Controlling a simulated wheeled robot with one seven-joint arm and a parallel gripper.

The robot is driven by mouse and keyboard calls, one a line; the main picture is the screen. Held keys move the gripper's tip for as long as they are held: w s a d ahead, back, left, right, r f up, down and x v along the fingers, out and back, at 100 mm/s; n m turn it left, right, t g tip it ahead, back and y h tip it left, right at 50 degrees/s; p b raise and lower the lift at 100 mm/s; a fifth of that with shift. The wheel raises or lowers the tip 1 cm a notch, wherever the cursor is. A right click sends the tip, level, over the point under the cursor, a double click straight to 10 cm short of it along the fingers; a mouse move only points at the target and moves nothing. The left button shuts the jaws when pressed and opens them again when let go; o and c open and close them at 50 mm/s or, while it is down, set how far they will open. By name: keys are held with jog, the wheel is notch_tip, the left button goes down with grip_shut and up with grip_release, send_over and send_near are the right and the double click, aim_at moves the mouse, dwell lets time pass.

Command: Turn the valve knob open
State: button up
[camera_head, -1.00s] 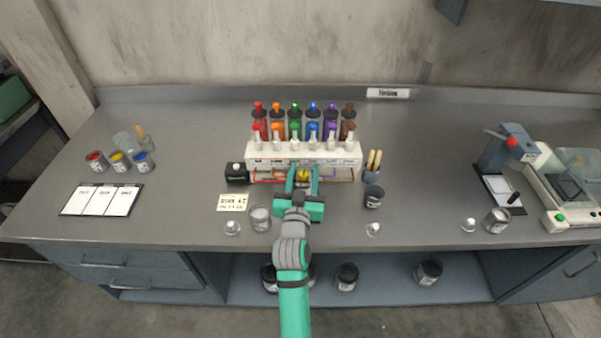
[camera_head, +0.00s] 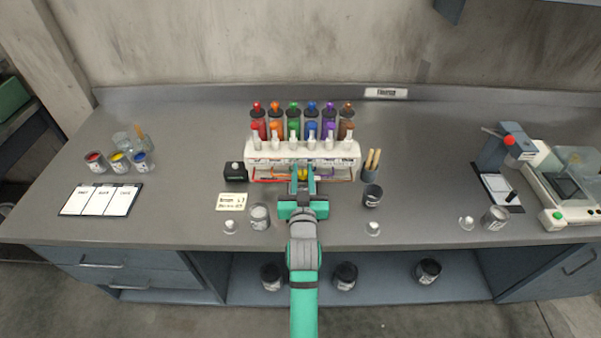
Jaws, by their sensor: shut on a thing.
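My gripper (camera_head: 303,178) is green, reaches in from the front and is shut on the yellow knob. Most of the knob is hidden by the fingers, so how far it is turned cannot be told.
A dark can (camera_head: 372,196) and a brush cup (camera_head: 371,172) stand to the right.

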jog(key=shift+w, duration=0.1)
grip_shut()
grip_release()
jog(key=shift+a, duration=0.1)
jog(key=o, duration=1.1)
jog(key=shift+a+y, duration=0.15)
jog(key=shift+y, duration=0.15)
jog(key=shift+c, duration=0.2)
jog(key=shift+d, duration=0.45)
jog(key=shift+s+a, duration=0.1)
jog(key=shift+s, duration=0.25)
jog(key=s, duration=1)
jog(key=shift+s, duration=0.15)
